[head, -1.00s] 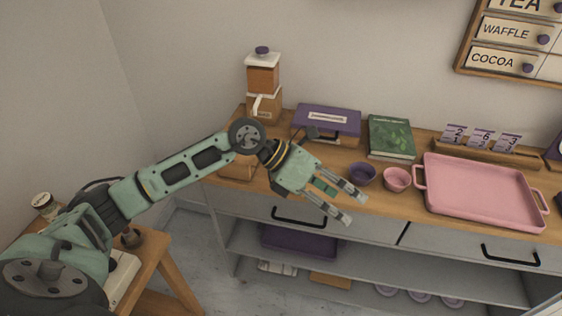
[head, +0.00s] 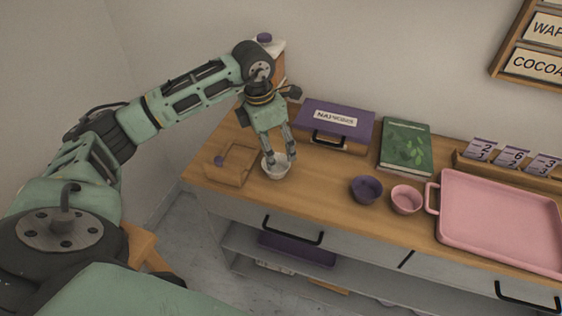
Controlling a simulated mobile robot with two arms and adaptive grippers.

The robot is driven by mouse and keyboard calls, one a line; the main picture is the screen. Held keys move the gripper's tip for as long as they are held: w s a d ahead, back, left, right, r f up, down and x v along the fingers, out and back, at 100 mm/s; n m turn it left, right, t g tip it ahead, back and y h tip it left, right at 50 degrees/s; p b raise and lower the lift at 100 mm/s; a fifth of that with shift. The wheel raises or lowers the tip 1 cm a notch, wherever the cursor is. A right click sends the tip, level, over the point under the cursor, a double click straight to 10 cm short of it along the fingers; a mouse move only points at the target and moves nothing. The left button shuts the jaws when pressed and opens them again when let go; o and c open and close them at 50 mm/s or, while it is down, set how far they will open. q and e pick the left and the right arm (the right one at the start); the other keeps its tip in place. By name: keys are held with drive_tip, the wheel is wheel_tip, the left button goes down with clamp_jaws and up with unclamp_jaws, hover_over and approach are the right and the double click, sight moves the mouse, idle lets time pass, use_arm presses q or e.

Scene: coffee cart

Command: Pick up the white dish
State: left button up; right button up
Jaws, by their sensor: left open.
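The white dish (head: 275,172) is a small round bowl on the wooden counter top, left of the purple bowl. My left gripper (head: 280,159) points down at it from above, open, with its fingertips at the dish's rim. The fingers cover part of the dish, and I cannot tell whether they touch it. My right gripper is not in view.
A small wooden box (head: 231,164) stands just left of the dish. The purple napkin box (head: 334,127) and green book (head: 405,146) stand behind. A purple bowl (head: 366,189), pink bowl (head: 406,200) and pink tray (head: 500,222) are to the right.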

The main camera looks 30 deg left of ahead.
sight(283, 165)
use_arm(q)
drive_tip(key=f, duration=0.1)
drive_tip(key=f+p, duration=0.1)
drive_tip(key=f, duration=0.1)
drive_tip(key=shift+s+d, duration=0.3)
drive_tip(key=shift+d, duration=0.1)
drive_tip(key=shift+w+d+f+p, duration=0.15)
drive_tip(key=shift+f+p, duration=0.35)
drive_tip(key=shift+f, duration=0.7)
drive_tip(key=shift+w+f, duration=0.15)
drive_tip(key=shift+f, duration=0.25)
drive_tip(key=shift+c, duration=1)
drive_tip(key=c, duration=1)
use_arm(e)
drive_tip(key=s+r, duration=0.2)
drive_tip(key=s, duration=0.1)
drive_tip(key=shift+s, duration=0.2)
use_arm(q)
drive_tip(key=shift+r, duration=0.15)
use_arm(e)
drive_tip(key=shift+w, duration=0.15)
